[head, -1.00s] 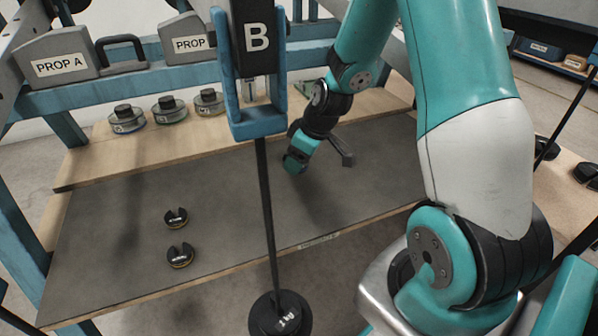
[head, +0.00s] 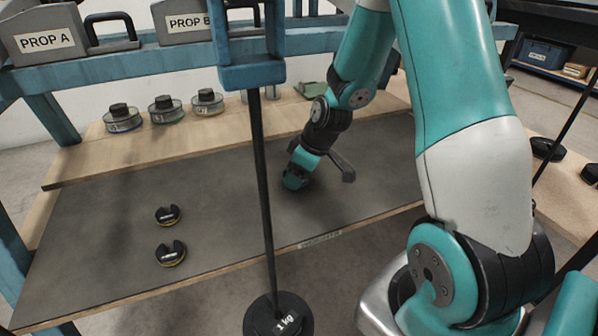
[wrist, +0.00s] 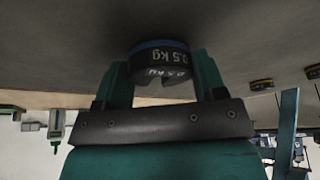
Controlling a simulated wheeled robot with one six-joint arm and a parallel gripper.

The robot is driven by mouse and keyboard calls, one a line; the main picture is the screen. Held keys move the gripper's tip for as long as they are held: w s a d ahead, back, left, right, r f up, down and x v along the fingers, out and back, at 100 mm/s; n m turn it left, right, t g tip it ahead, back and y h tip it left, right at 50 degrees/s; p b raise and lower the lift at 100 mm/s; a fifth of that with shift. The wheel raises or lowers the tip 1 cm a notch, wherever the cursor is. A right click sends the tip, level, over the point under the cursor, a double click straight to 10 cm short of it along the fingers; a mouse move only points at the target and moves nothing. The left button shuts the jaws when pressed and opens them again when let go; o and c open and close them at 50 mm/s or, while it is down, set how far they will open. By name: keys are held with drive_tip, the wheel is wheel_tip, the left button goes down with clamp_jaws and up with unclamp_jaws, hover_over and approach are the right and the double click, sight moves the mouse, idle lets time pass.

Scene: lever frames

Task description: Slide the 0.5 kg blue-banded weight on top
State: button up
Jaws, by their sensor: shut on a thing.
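The blue-banded 0.5 kg weight (wrist: 160,62) shows in the wrist view, a dark slotted disc with white lettering. It sits between the two fingers of my gripper (wrist: 160,85), which is shut on it. In the head view my gripper (head: 294,181) is low over the grey mat, right of the hanging rod (head: 262,190); the weight is hidden there, and I cannot tell whether it touches the mat. The rod hangs from a blue bracket (head: 250,74) and carries a round black 1 kg weight (head: 262,318) at its bottom, in front of the table.
Two yellow-banded slotted weights (head: 167,215) (head: 171,253) lie on the grey mat (head: 100,235) at left. PROP A (head: 46,42) and PROP B blocks (head: 186,22) sit on the blue beam.

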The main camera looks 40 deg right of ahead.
drive_tip(key=shift+f, duration=0.4)
idle(0.6)
drive_tip(key=o, duration=1.1)
drive_tip(key=shift+o, duration=0.2)
drive_tip(key=p+v, duration=0.3)
drive_tip(key=v, duration=0.4)
drive_tip(key=shift+s+r, duration=0.15)
drive_tip(key=shift+r, duration=0.1)
